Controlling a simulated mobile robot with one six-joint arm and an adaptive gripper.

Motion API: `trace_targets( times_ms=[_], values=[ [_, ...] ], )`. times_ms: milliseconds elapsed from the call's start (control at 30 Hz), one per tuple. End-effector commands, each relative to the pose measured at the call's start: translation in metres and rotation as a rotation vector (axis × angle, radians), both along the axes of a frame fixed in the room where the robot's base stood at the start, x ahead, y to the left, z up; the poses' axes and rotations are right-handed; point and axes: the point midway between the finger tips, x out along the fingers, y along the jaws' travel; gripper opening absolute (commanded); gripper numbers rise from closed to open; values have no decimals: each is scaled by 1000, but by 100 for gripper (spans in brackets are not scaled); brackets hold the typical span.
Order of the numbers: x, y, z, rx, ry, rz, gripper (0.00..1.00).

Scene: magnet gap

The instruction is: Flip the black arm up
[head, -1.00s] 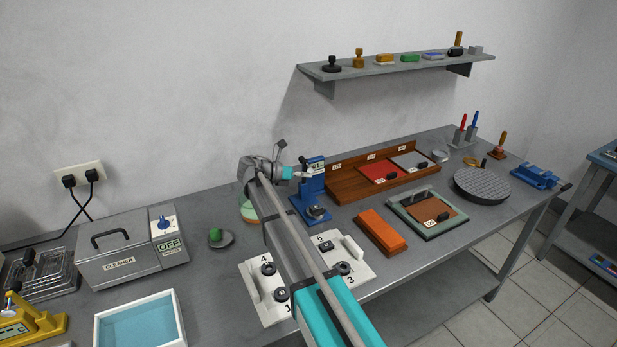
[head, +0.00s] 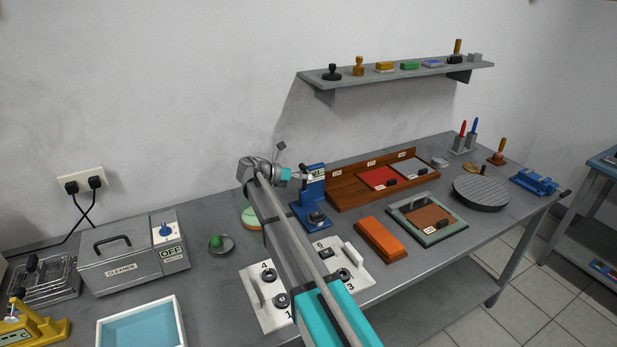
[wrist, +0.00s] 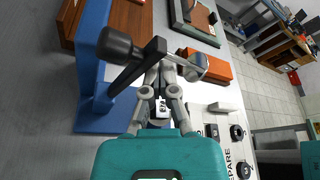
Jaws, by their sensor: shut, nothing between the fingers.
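The blue stand (head: 306,213) stands upright on the bench, and its blue body also shows in the wrist view (wrist: 90,75). The black arm (wrist: 138,68) with a round black knob (wrist: 118,43) lies slantwise across the wrist view, beside the blue body. My gripper (wrist: 160,72) is shut and empty, its fingertips close to the black arm; I cannot tell whether they touch. A metal cylinder (wrist: 195,66) shows just right of the fingertips. In the head view my gripper (head: 303,175) is at the stand's upper part, and the black arm cannot be made out there.
A white plate (head: 262,306) with black knobs lies in front of the stand, partly under my arm. An orange block (head: 381,238) and a green-framed tray (head: 404,222) lie to the right. A wooden rack (head: 345,190) stands behind. A shelf (head: 400,76) hangs above.

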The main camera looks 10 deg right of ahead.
Motion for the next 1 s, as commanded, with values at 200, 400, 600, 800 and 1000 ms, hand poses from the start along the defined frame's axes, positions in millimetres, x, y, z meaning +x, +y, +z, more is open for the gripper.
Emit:
trace_targets(
  times_ms=[200,400,600,800,1000],
  values=[
    [12,5,4,-12,-11,20,0],
    [13,18,5,-12,-10,20,0],
    [13,44,5,-7,-8,13,0],
    [10,69,6,-3,-4,2,0],
    [9,87,6,-1,-2,-6,0]
  ],
)
